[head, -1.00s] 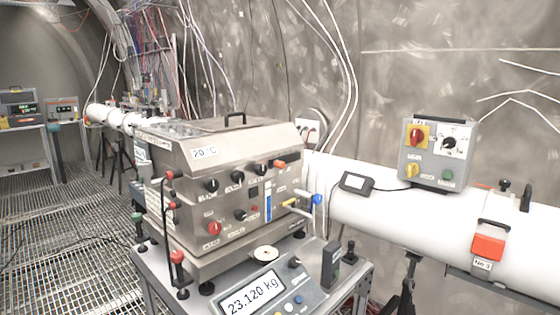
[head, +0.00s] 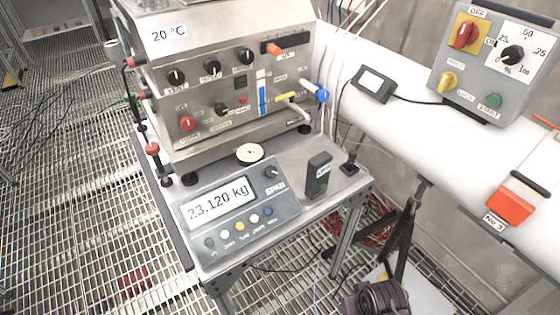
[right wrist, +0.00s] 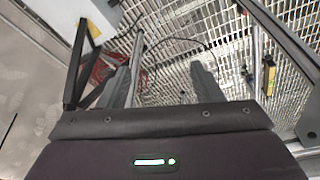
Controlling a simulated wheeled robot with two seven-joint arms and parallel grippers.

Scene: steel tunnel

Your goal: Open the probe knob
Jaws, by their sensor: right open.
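A steel instrument box (head: 200,95) carries several knobs; their small labels are too blurred to tell which is the probe knob. Black knobs (head: 212,68) sit in an upper row, with an orange handle (head: 273,48) at its right. Below are a red knob (head: 188,123), a small black knob (head: 221,110), a yellow lever (head: 286,97) and a blue-handled valve (head: 322,95). My right gripper, in the right wrist view (right wrist: 161,85), is open and empty above the grating floor, away from the box. Part of my right arm shows at the bottom of the head view. My left gripper is not seen.
A scale display (head: 222,200) reading 23.120 kg stands before the box on a metal cart (head: 328,195). A white pipe (head: 440,140) with an orange clamp (head: 510,205) runs at right. A grey switch box (head: 493,65) sits above it. A black tripod (head: 405,230) stands beneath.

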